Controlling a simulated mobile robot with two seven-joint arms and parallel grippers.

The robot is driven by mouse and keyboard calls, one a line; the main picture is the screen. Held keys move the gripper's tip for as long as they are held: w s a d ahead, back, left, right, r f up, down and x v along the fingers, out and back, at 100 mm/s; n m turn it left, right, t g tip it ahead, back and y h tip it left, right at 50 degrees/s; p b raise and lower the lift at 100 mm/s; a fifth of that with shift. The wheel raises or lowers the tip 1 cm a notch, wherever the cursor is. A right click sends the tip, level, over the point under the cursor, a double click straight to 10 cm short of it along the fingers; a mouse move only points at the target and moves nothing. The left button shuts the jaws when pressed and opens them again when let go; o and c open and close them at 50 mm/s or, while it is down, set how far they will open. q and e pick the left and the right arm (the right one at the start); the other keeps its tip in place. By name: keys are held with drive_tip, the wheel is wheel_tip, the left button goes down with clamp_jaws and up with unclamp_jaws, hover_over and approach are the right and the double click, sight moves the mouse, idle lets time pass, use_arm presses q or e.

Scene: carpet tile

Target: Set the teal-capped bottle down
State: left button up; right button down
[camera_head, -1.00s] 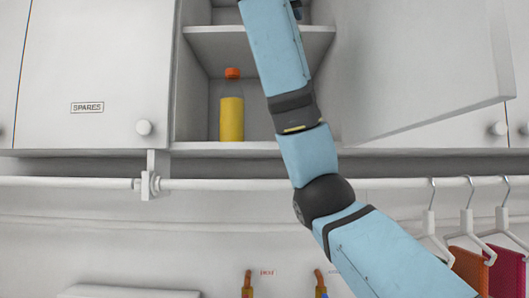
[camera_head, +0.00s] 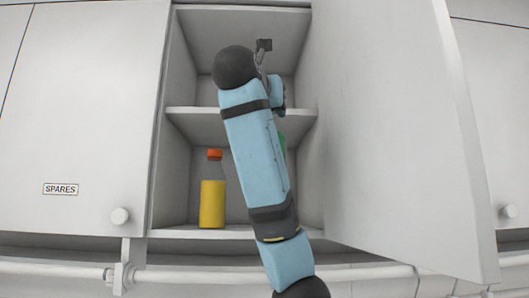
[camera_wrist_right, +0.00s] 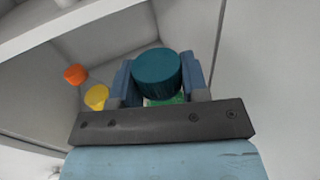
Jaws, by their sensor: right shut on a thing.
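The teal-capped bottle shows in the right wrist view as a round teal cap (camera_wrist_right: 157,72) with a bit of green body below it. My right gripper (camera_wrist_right: 158,82) is shut on it, one blue finger on each side of the cap. In the head view a sliver of the bottle's green body (camera_head: 282,144) shows beside my right arm, inside the open cabinet's lower compartment. My arm hides most of the bottle, and its base is hidden, so I cannot tell whether it touches the shelf. My left gripper is not in view.
A yellow bottle with an orange cap (camera_head: 213,203) stands on the cabinet's lower shelf (camera_head: 190,233), left of my arm. A middle shelf (camera_head: 190,114) lies above. The open door (camera_head: 390,130) is to the right. A closed door marked SPARES (camera_head: 60,188) is left.

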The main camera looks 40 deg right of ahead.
drive_tip(key=shift+w+d+p, duration=2.4)
drive_tip(key=shift+w+d, duration=2.75)
drive_tip(key=shift+w, duration=1.05)
wheel_tip(320, 180, down, 7)
drive_tip(key=p, duration=0.1)
drive_tip(key=shift+d+p, duration=0.15)
drive_tip(key=shift+p, duration=0.2)
drive_tip(key=c, duration=0.6)
unclamp_jaws()
drive_tip(key=shift+f, duration=0.15)
drive_tip(key=b+v, duration=0.4)
drive_tip(key=v, duration=0.8)
